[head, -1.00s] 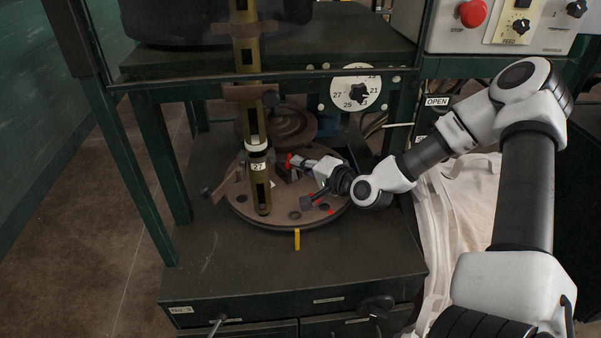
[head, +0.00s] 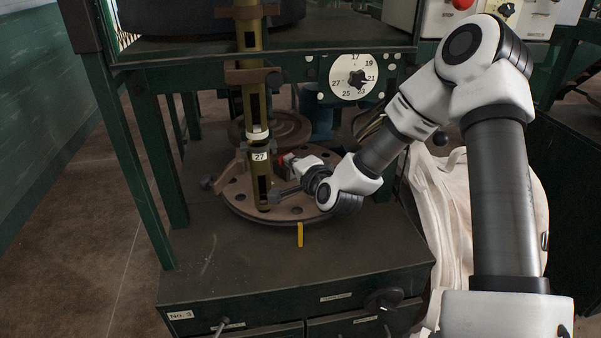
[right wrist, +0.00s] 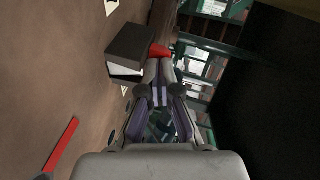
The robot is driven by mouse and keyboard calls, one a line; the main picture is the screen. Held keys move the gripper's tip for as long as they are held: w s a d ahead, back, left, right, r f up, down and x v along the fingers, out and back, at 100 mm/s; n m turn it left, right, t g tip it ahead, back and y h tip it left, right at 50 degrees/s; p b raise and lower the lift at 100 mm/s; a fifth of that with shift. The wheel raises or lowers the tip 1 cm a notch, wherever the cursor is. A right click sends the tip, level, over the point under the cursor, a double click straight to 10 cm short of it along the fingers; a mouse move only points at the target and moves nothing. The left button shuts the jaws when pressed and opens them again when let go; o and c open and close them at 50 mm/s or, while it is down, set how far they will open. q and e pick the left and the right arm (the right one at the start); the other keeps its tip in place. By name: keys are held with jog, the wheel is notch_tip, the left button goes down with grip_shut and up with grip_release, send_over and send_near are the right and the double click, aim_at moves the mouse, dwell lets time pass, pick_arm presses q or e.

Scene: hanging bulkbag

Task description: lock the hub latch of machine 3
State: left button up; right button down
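Machine 3 carries a "No. 3" label (head: 180,315) on its front. A round brown hub plate (head: 238,207) with holes lies on its base. A small red part (head: 284,160), possibly the latch's end, shows at the plate's far right side. In the right wrist view the red part (right wrist: 159,51) sits against a dark block (right wrist: 130,47). My right gripper (head: 291,163) reaches over the plate from the right. In the wrist view its fingertips (right wrist: 161,66) are together, right at the red part. I cannot tell whether they pinch it. My left gripper is not in view.
An upright olive tube (head: 262,184) labelled 27 stands on the plate, left of my gripper. A yellow tab (head: 300,234) is at the plate's front. A numbered dial (head: 354,84) is above, and a white bag (head: 440,195) hangs to the right. A red bar (right wrist: 61,145) shows in the wrist view.

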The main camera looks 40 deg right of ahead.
jog(key=shift+w+a+f+m+h+b, duration=0.1)
jog(key=shift+f+m+h+b, duration=0.3)
jog(key=shift+h, duration=0.3)
jog(key=m+h, duration=0.1)
jog(key=a+r+m+g+h+b, duration=0.1)
jog(key=h, duration=0.1)
jog(key=shift+a+g, duration=0.15)
jog(key=shift+g, duration=0.15)
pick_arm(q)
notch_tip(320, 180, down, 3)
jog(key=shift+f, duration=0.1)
pick_arm(e)
jog(key=shift+w+m, duration=0.15)
jog(key=shift+m, duration=0.15)
pick_arm(q)
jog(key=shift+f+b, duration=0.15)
jog(key=shift+b, duration=0.2)
pick_arm(e)
jog(key=shift+w+a, duration=0.2)
jog(key=shift+w, duration=0.05)
